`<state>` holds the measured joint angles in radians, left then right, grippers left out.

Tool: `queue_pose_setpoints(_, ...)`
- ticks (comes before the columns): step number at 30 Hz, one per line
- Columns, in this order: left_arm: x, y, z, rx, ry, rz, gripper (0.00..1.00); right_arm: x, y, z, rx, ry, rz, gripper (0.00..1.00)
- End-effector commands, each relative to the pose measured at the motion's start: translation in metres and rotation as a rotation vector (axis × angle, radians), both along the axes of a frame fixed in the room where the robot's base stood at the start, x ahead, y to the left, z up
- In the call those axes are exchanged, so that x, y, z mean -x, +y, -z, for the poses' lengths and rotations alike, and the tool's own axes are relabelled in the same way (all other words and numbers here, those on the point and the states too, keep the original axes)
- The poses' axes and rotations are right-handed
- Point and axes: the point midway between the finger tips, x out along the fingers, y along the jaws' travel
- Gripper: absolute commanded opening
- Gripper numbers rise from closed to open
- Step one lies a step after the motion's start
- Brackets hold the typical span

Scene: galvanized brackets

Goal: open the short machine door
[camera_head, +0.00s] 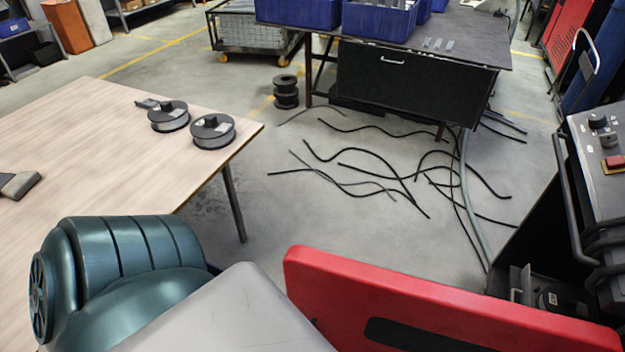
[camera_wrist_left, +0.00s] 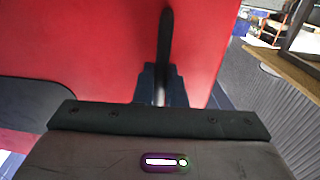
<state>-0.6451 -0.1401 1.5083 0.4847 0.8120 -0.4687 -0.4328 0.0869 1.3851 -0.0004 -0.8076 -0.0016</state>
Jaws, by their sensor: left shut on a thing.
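A red door panel (camera_head: 400,296) with a dark inset crosses the bottom right of the head view. In the left wrist view the red door (camera_wrist_left: 95,45) fills much of the picture, with a black upright bar handle (camera_wrist_left: 166,40) near its right edge. My left gripper (camera_wrist_left: 161,88) is shut on the lower part of this handle. The fingertips are dark and partly hidden behind the gripper body. I cannot tell how far the door stands open. The left gripper is not visible in the head view. My right gripper is in neither view.
A wooden table (camera_head: 90,140) with black spools (camera_head: 212,130) is at left. Loose black cables (camera_head: 395,170) lie on the floor. A dark workbench (camera_head: 415,85) with blue bins (camera_head: 380,18) stands behind. A control panel (camera_head: 600,150) is at right.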

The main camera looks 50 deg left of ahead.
Motion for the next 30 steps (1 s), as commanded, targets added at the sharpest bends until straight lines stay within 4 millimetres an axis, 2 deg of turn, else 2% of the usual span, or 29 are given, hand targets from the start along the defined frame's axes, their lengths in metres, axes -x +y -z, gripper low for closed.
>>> queue_pose_setpoints(8,-0.002,-0.001,-0.001,-0.001,-0.003,0.001,0.00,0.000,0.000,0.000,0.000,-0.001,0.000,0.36)
queue_pose_setpoints(9,-0.002,-0.001,-0.001,-0.001,-0.003,0.001,0.15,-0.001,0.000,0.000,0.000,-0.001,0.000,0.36)
queue_pose_setpoints(19,0.002,-0.001,0.000,0.000,-0.001,0.000,0.15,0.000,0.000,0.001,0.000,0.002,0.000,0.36)
queue_pose_setpoints(23,0.017,-0.008,0.001,0.000,0.001,-0.001,0.15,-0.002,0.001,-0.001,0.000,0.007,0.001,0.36)
queue_pose_setpoints(25,0.030,-0.014,0.002,0.000,0.002,-0.001,0.15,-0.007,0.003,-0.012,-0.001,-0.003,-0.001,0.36)
queue_pose_setpoints(30,0.062,-0.029,0.002,0.001,0.002,-0.001,0.15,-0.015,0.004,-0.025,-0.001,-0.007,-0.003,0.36)
